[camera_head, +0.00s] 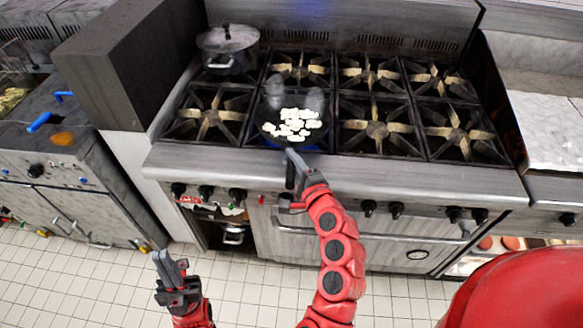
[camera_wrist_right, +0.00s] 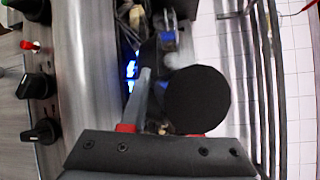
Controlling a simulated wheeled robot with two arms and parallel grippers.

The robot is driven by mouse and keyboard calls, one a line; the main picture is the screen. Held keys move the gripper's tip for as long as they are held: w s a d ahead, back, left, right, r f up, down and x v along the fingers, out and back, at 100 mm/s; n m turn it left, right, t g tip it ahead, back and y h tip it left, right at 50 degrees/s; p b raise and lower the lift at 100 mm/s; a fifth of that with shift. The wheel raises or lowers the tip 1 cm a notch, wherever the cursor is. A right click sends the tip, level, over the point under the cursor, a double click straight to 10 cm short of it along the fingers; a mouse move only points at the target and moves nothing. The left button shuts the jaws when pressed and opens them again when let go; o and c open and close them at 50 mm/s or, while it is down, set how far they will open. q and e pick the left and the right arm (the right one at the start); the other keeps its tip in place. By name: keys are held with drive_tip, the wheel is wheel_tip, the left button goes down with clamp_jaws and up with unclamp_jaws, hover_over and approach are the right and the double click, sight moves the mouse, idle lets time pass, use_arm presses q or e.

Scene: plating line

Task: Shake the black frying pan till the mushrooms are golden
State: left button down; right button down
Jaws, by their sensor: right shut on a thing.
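The black frying pan (camera_head: 268,132) sits on a front burner, with a blue flame glow beneath it. Pale, cream-white mushrooms (camera_head: 292,124) lie spread in it; I see no golden colour on them. The pan's handle (camera_head: 294,158) points toward me over the stove's front edge. My right gripper (camera_head: 292,178) is shut on that handle. In the right wrist view a black round shape (camera_wrist_right: 200,100) covers much of the space by the fingers, so the grip itself is partly hidden. My left gripper (camera_head: 170,268) hangs low over the floor, away from the pan; its finger gap is unclear.
A lidded pot (camera_head: 228,50) stands on the back left burner. The other burners are bare grates. Control knobs (camera_head: 238,195) and an oven handle (camera_head: 420,238) line the stove front. A fryer unit (camera_head: 60,170) with blue handles stands at left. The tiled floor around my left gripper is clear.

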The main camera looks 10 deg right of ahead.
sight(291, 142)
drive_tip(key=shift+w+d+r+b, duration=0.1)
drive_tip(key=shift+w+d+b, duration=0.25)
drive_tip(key=shift+w, duration=1.15)
drive_tip(key=shift+w+d+r+b, duration=0.1)
drive_tip(key=shift+w+d+b, duration=0.25)
drive_tip(key=shift+w, duration=1.2)
drive_tip(key=shift+w+d+b, duration=0.25)
drive_tip(key=shift+w+b, duration=0.2)
drive_tip(key=shift+w, duration=1.05)
drive_tip(key=shift+f, duration=0.15)
drive_tip(key=shift+f+b, duration=1.35)
drive_tip(key=shift+f, duration=0.15)
idle(1.7)
